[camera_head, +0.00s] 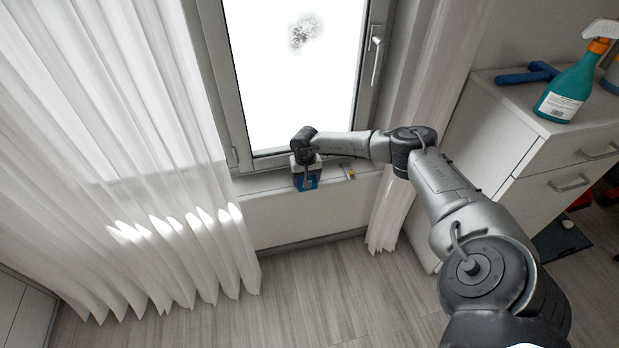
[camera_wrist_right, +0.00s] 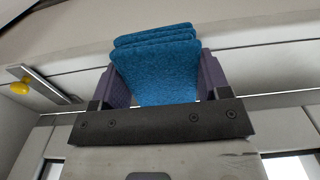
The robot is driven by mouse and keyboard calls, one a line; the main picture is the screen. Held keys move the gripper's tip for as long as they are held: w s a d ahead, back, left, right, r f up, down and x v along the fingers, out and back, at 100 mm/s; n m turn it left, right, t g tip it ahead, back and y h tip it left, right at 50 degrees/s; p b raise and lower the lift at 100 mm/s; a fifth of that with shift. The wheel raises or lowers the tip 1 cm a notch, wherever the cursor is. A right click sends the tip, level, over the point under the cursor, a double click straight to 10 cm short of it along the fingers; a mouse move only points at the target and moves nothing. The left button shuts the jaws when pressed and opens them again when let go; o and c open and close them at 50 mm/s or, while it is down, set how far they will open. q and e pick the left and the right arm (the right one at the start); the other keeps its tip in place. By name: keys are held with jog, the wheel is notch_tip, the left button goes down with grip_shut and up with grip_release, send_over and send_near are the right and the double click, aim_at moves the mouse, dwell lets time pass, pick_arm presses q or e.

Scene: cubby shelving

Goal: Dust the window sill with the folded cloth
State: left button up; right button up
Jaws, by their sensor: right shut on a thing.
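A blue folded cloth (camera_wrist_right: 155,72) is held between the two purple fingers of my right gripper (camera_wrist_right: 160,80) in the right wrist view. The gripper is shut on the cloth. I cannot tell whether the cloth touches the sill. My left gripper is not in view.
A small yellow-tipped item (camera_head: 350,172) lies on the sill, right of the gripper; its yellow part also shows in the right wrist view (camera_wrist_right: 19,88). A white curtain (camera_head: 130,150) hangs left. A spray bottle (camera_head: 572,85) and blue-handled tool (camera_head: 528,75) sit on the cabinet (camera_head: 500,125) at right.

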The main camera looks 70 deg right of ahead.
aim_at(293, 186)
jog(key=shift+w+a, duration=0.1)
jog(key=shift+w, duration=0.05)
jog(key=shift+w+a+f+b, duration=0.1)
jog(key=shift+w+a+b, duration=0.1)
jog(key=shift+w+a, duration=0.45)
jog(key=shift+w+a+f+b, duration=0.1)
jog(key=shift+w+a+b, duration=0.1)
jog(key=shift+w+a, duration=0.4)
jog(key=shift+w+d, duration=0.1)
jog(key=shift+w, duration=0.1)
jog(key=shift+w, duration=0.2)
jog(key=shift+w+a+r+b, duration=0.15)
jog(key=shift+w+a+b, duration=0.2)
jog(key=shift+w+a, duration=0.95)
jog(key=shift+d, duration=0.1)
